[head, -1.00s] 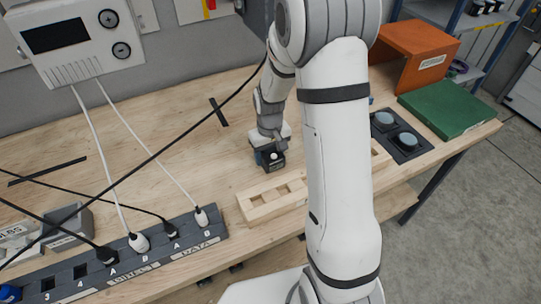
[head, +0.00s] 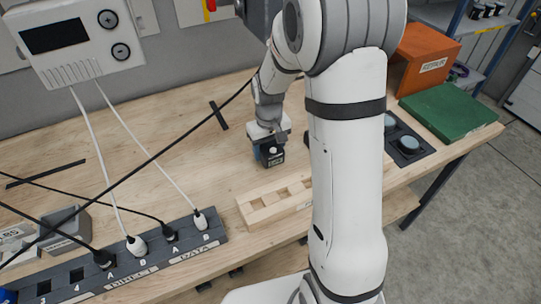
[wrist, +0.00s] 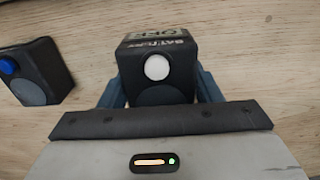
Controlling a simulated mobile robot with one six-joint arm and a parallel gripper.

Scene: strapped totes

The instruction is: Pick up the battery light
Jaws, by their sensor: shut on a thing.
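The battery light is a small dark box with a white round button and a label reading "BATTERY" and "OFF" in the wrist view (wrist: 157,72). My gripper (wrist: 160,88) is shut on it, with one blue-grey finger on each side. In the head view my gripper (head: 268,143) points down over the bench and the battery light (head: 271,156) shows below it, just behind the wooden tray. Whether its underside touches the bench is hard to tell.
A similar dark box with a blue button (wrist: 35,72) lies to the left in the wrist view. A slotted wooden tray (head: 262,213), a socket strip with cables (head: 150,262), a green slab (head: 450,110) and an orange "REPAIR" box (head: 425,58) are on the bench (head: 170,165).

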